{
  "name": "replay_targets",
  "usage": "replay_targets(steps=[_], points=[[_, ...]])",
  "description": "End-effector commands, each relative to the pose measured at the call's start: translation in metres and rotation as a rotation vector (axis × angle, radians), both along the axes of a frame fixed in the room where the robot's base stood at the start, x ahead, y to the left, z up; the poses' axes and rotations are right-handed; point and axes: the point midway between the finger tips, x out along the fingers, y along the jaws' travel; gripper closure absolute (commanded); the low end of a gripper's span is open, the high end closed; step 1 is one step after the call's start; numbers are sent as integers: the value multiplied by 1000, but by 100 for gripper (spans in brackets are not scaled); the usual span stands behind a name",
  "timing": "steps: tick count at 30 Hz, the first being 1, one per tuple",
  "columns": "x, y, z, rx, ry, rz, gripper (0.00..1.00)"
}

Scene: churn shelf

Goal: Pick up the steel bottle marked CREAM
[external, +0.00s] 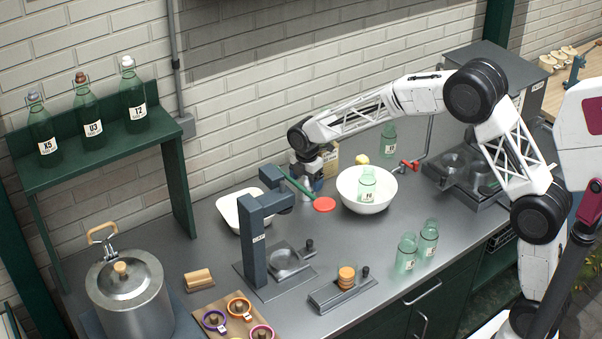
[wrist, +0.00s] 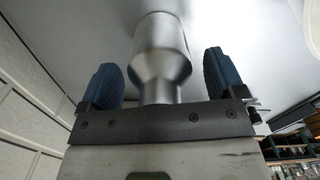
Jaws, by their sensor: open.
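A bare steel bottle (wrist: 162,40) with a tapered shoulder and narrow neck is in the wrist view, its neck toward my palm. No CREAM mark shows on the side I see. My gripper (wrist: 160,62) is open, with one blue finger on each side of the bottle's neck and shoulder and a visible gap on both sides.
A red paddle (external: 324,204), a dark press stand (external: 256,240) and a white dish (external: 228,214) are close in front and left. A cream-coloured box (external: 330,155) stands behind.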

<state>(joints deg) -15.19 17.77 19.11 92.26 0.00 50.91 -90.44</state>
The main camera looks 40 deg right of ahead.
Motion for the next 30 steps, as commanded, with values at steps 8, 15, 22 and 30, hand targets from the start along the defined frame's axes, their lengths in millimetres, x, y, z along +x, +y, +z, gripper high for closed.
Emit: replay_targets(steps=[8,15,22,30], points=[[0,0,0,0,-1,0,11],[0,0,0,0,-1,0,11],[0,0,0,0,-1,0,45],[0,0,1,1,-2,0,73]])
